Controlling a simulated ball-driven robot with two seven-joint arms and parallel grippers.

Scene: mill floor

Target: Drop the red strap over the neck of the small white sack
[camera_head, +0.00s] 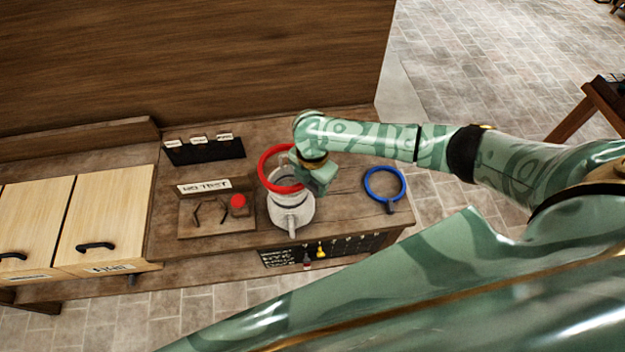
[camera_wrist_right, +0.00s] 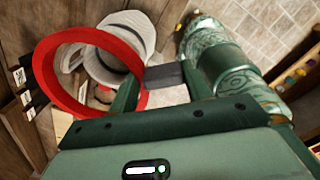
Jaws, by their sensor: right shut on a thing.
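The red strap (camera_head: 264,172) is a stiff round loop, held by my right gripper (camera_head: 300,172) at its right side. In the right wrist view the red strap (camera_wrist_right: 45,83) spreads left from my right gripper (camera_wrist_right: 150,84), whose jaws are shut on its edge. The small white sack (camera_head: 291,212) stands on the bench just below the loop. In the wrist view the sack (camera_wrist_right: 128,32) shows behind the loop's upper right part, partly overlapped by it. In the head view the sack's top shows through the loop; whether the loop encircles the neck I cannot tell. My left gripper is out of view.
A blue loop (camera_head: 371,188) lies on the bench to the right. Left of the sack is a wooden stand with a red knob (camera_head: 238,201). A black card rack (camera_head: 205,151) stands behind it. Pale drawer fronts (camera_head: 106,222) are at far left. A dark board (camera_head: 322,251) is on the bench front.

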